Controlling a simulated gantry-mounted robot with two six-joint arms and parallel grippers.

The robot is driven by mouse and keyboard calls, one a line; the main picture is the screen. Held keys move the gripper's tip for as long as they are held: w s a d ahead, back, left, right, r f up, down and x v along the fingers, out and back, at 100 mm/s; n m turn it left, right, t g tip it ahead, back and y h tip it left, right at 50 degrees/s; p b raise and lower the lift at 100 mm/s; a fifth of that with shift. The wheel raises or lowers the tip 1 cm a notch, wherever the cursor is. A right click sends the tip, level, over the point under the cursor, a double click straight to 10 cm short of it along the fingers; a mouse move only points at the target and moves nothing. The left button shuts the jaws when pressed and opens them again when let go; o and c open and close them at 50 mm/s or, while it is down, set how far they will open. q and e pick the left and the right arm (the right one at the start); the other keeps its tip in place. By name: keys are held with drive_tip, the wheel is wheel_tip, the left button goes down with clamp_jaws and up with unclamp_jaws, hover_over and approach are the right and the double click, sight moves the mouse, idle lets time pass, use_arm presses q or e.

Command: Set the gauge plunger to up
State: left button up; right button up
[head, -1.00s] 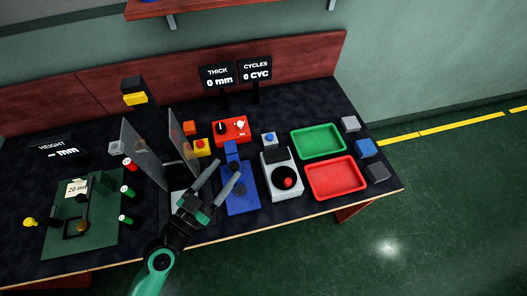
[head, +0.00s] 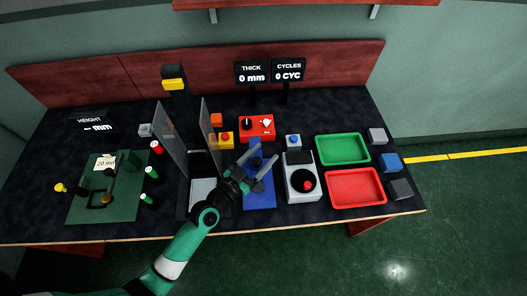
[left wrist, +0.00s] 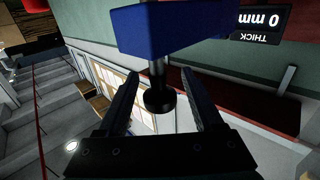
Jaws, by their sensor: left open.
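The gauge is a blue stand (head: 259,198) on the dark table, left of the grey unit with a black dial. Its black plunger (left wrist: 159,98) has a round knob and hangs from a blue block (left wrist: 175,28) in the left wrist view. My left gripper (head: 265,151) is open over the gauge. In the left wrist view its two fingers (left wrist: 163,88) lie on either side of the plunger, with gaps between. In the head view the fingers partly hide the plunger. My right gripper is in no view.
The THICK display (head: 251,72) reads 0 mm, and the CYCLES display (head: 289,70) reads 0 CYC. A clear panel (head: 211,135) stands close left of my gripper. The red control box (head: 256,127) is behind, the grey dial unit (head: 300,190) at right.

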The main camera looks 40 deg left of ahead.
use_arm(q)
drive_tip(key=shift+w, duration=0.3)
drive_tip(key=shift+c, duration=0.3)
clamp_jaws()
idle(0.9)
